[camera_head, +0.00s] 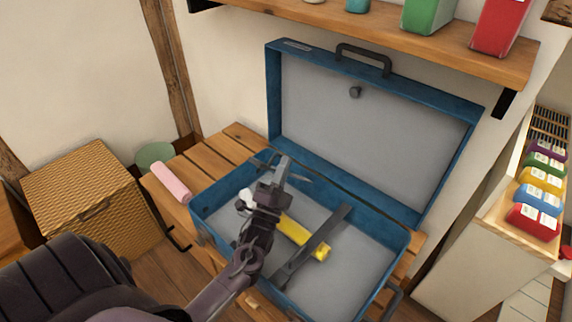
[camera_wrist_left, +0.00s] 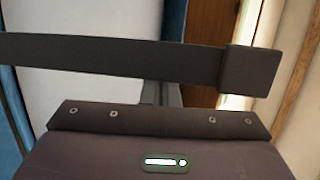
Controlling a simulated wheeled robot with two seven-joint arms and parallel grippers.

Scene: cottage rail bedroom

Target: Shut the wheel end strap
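A blue case (camera_head: 279,112) with grey lining lies open on a wooden table, its lid raised at the back. A dark strap (camera_head: 318,239) lies slantwise across the right part of the tray, beside a yellow object (camera_head: 303,236). My left gripper (camera_head: 284,168) is over the back left of the tray. In the left wrist view a dark strap (camera_wrist_left: 110,57) with a square end block (camera_wrist_left: 250,71) crosses just in front of its fingers. The fingers look close together, their tips hidden behind that strap. I cannot tell whether they touch it. My right gripper is out of view.
A pink roll (camera_head: 170,182) lies on the wooden table (camera_head: 183,155) left of the case. A shelf (camera_head: 400,40) with coloured boxes overhangs the raised lid. A woven box (camera_head: 92,195) stands at the left, and a pale unit (camera_head: 462,250) with coloured items stands at the right.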

